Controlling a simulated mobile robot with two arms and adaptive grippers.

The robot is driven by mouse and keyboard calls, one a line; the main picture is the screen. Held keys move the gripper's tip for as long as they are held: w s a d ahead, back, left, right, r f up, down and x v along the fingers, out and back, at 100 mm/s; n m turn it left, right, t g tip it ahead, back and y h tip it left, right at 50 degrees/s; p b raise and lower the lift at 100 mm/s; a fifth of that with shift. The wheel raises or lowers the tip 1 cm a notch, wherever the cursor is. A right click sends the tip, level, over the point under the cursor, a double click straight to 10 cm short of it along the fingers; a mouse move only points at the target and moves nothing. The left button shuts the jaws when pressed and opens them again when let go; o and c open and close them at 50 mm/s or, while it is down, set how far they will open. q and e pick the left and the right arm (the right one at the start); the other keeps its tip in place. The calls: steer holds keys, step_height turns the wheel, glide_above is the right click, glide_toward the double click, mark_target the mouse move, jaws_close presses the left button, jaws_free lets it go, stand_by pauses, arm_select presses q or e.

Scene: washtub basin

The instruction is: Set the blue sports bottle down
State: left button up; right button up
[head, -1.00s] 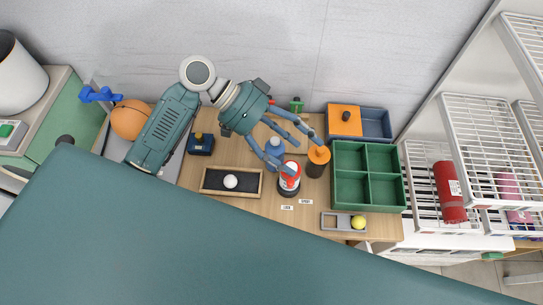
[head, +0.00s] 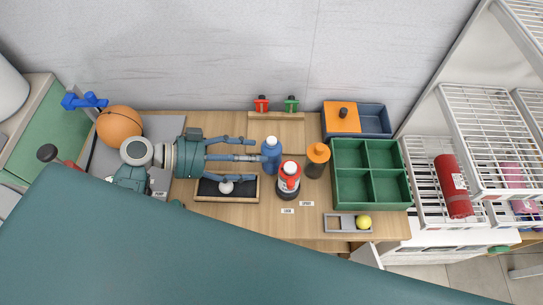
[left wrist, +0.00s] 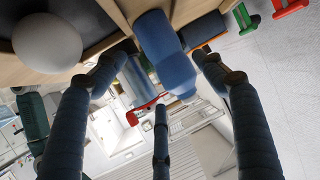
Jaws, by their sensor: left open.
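The blue sports bottle (head: 271,158) stands upright on the wooden table, with a pale cap on top. It also shows upside down in the left wrist view (left wrist: 165,48), between my spread fingers. My left gripper (head: 254,159) is open and lies to the left of the bottle, with its fingers pointing right towards it. The middle fingertip is very close to the bottle; whether it touches, I cannot tell. My right gripper is in neither view.
A black tray (head: 207,190) with a white ball (head: 227,187) lies under my fingers. A green divided box (head: 339,187) is further right.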

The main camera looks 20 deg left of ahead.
mark_target(271, 159)
arm_select(q)
steer(key=shift+x, duration=0.8)
steer(key=shift+w+d+p, duration=0.3)
steer(key=shift+d+p, duration=0.05)
steer(key=shift+p, duration=0.05)
steer(key=p+x, duration=0.1)
steer(key=x, duration=0.2)
steer(key=shift+w+d+f, duration=0.1)
steer(key=shift+w+d, duration=0.05)
steer(key=shift+d, duration=0.05)
steer(key=shift+w+d+f, duration=0.2)
steer(key=shift+d+f, duration=0.05)
steer(key=shift+d, duration=0.05)
steer(key=shift+c, duration=0.3)
steer(key=c, duration=1.3)
steer(key=shift+r, duration=0.1)
steer(key=shift+c, duration=0.7)
steer(key=shift+r, duration=0.1)
